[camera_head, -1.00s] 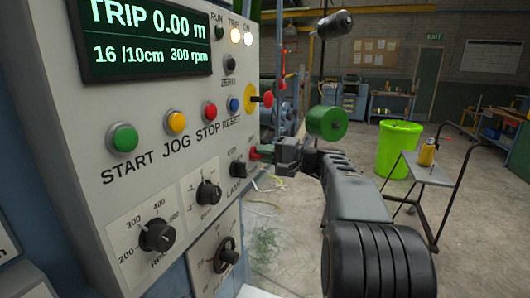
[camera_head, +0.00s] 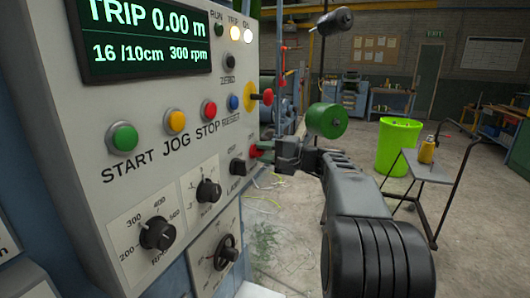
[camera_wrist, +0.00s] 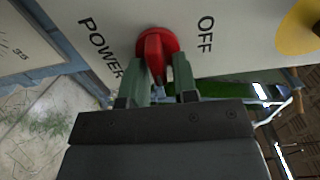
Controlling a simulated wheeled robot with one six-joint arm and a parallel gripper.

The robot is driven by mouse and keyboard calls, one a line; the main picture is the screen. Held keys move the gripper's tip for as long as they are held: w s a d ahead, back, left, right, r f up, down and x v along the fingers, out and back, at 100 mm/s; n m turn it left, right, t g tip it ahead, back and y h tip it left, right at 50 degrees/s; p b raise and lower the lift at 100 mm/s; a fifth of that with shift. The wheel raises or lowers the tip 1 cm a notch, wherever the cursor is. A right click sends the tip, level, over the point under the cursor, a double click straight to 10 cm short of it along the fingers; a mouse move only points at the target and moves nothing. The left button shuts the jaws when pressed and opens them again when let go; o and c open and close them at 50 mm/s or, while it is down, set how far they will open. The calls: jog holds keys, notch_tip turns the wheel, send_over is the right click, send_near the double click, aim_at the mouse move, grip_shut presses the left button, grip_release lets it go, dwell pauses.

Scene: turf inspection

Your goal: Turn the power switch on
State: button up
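The power switch is a red knob with a raised bar handle on the pale panel in the wrist view (camera_wrist: 156,50), with POWER printed to its left and OFF to its right. In the head view the red switch (camera_head: 254,151) shows at the panel's right side, low down. My gripper (camera_wrist: 165,76) has its green fingers on either side of the bar. The left finger is close to the bar, and a gap appears at the right. In the head view my gripper (camera_head: 264,150) reaches the switch from the right; its fingertips are small there.
A yellow plate with a red mushroom button (camera_head: 266,97) stands out just above the switch. A black knob (camera_head: 237,166) sits to its left. A green cylinder (camera_head: 327,120) shows above my arm. A trolley (camera_head: 422,167) and a green bin (camera_head: 396,146) stand on the floor at right.

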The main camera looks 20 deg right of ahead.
jog(key=shift+o, duration=0.9)
jog(key=b+v, duration=0.1)
jog(key=v, duration=1.2)
jog(key=shift+s+d+b, duration=0.25)
jog(key=shift+d+b, duration=0.05)
jog(key=shift+b, duration=0.05)
